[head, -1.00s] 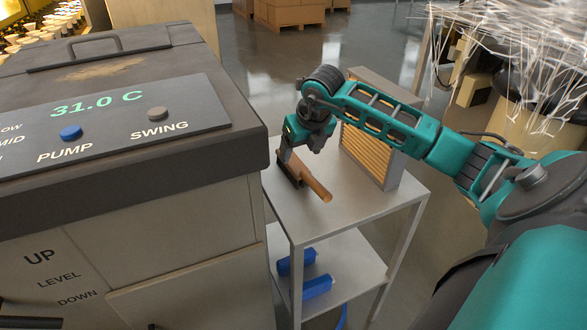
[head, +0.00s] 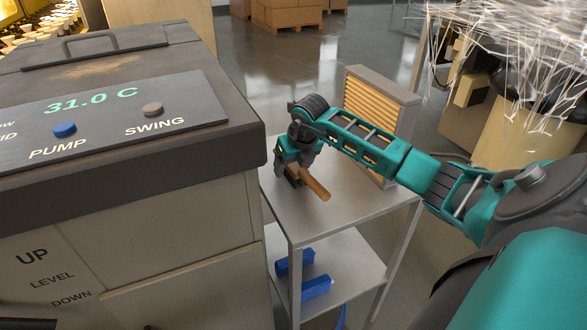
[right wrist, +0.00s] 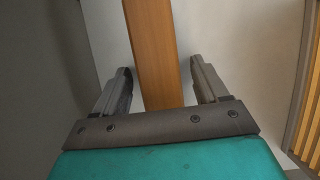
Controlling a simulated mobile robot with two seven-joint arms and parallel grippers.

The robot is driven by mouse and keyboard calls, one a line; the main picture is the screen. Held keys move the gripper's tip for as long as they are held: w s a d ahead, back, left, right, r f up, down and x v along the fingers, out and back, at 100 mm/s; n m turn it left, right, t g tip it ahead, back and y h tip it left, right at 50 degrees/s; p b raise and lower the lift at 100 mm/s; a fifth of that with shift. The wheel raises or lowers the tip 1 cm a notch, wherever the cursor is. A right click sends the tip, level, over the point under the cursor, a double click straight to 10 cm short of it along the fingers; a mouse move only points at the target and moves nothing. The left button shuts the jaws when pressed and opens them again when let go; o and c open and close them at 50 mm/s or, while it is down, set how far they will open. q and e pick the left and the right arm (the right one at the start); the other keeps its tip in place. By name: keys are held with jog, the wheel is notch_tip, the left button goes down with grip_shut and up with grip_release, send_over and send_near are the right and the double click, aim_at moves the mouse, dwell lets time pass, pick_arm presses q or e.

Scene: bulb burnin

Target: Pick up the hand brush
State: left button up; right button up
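The hand brush (head: 316,186) lies on the top shelf of the metal cart, its wooden handle pointing toward the lower right and its dark bristle part mostly hidden behind my gripper. My right gripper (head: 287,178) is low over the brush. In the right wrist view the wooden part of the brush (right wrist: 151,50) runs between the two fingers of my right gripper (right wrist: 163,88). The fingers are apart, with a gap on each side of the wood, so the gripper is open. My left gripper is not in view.
The cart top (head: 300,225) is clear in front of the brush. A louvred filter panel (head: 372,110) stands upright at its back right. A large machine (head: 190,240) with a control panel stands close on the left. Blue cylinders (head: 313,288) lie on the lower shelf.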

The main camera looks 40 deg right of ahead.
jog(key=c, duration=1.1)
jog(key=shift+o, duration=0.2)
notch_tip(320, 180, up, 20)
jog(key=p, duration=0.2)
